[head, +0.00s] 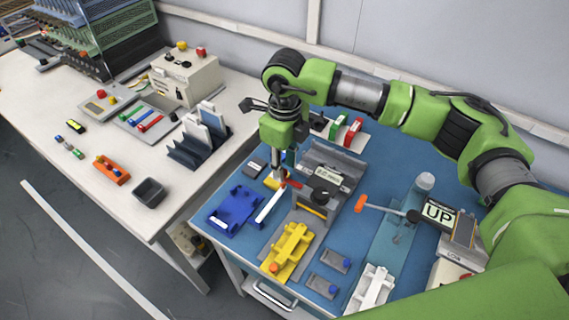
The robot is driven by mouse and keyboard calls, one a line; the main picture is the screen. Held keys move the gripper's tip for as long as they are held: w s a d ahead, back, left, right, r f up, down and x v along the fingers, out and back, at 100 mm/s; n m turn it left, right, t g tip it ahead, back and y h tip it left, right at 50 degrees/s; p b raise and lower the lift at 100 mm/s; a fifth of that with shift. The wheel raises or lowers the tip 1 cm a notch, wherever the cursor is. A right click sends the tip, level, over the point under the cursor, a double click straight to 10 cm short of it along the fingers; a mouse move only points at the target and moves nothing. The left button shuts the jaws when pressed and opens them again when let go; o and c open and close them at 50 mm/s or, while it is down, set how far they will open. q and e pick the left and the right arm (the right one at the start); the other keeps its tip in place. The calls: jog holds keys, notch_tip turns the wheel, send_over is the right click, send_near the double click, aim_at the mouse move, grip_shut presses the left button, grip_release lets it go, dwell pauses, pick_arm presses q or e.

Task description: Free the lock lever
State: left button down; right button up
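My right gripper (281,176) points down over the blue-topped table, at the left side of a grey fixture (330,160) with a black round knob (324,192). Its fingertips are small here, and I cannot tell whether they are open or shut. A small red piece (292,183) shows right beside the fingertips; I cannot tell whether they touch it. A white bar (268,206) slants below them. Farther right, a lever with an orange handle (361,203) runs to a black end (413,216) beside an "UP" sign (439,213). Which lever is the lock lever is unclear. My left gripper is out of view.
A blue tray (235,207), a yellow fixture (288,251) and a white fixture (371,289) crowd the table front. Red and green blocks (346,129) stand behind. The white bench (95,190) at left has free room around a dark bin (149,192).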

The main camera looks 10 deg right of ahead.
aim_at(285, 170)
notch_tip(285, 170, up, 12)
dwell(0.6)
